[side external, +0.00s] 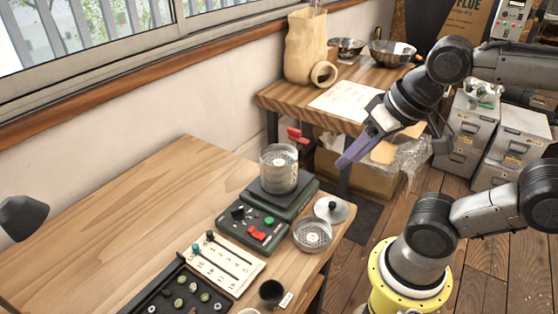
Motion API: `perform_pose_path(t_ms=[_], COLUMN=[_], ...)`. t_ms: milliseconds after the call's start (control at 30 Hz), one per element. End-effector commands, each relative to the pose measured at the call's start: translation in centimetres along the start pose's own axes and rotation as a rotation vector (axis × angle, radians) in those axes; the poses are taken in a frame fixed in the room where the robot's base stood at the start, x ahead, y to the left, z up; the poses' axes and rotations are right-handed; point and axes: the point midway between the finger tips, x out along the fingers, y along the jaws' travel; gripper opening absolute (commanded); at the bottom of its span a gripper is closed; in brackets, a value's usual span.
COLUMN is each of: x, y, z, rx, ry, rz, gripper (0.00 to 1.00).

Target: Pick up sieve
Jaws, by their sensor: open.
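The sieve appears to be the round, shallow metal dish with a perforated face (313,235). It lies flat near the right edge of the wooden table, beside a control box. My gripper (347,160) has purple fingers and hangs in the air above and to the right of the sieve, well apart from it. It is open and holds nothing visible. The gap between its fingers is hard to see from this side.
A metal lid with a black knob (331,209) lies right behind the sieve. A glass cylinder (279,168) stands on a dark device left of it. A control box (252,229), a dark cup (271,293) and a bean tray (180,293) are close.

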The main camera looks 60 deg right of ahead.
Motion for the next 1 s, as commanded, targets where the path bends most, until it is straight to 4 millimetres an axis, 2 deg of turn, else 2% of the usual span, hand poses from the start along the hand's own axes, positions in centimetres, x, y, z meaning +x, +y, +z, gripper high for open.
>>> perform_pose_path(t_ms=[133, 267, 400, 600, 700, 800, 1000], x=[-0.9, -0.2, 2.2, 7.3, 9.8, 11.6, 13.4], y=[-0.8, -0.7, 0.3, 3.4, 5.1, 6.4, 7.6], z=[-4.2, -8.9, -13.6, -18.4, -19.4, -19.4, -18.6], rx=[0.366, 0.714, 1.031, 1.319, 1.363, 1.386, 1.406], ry=[-0.040, -0.088, -0.132, -0.188, -0.218, -0.246, -0.267], rz=[0.039, 0.115, 0.216, 0.357, 0.404, 0.439, 0.465], gripper=[0.42, 0.42, 0.42, 0.42, 0.42, 0.42, 0.42])
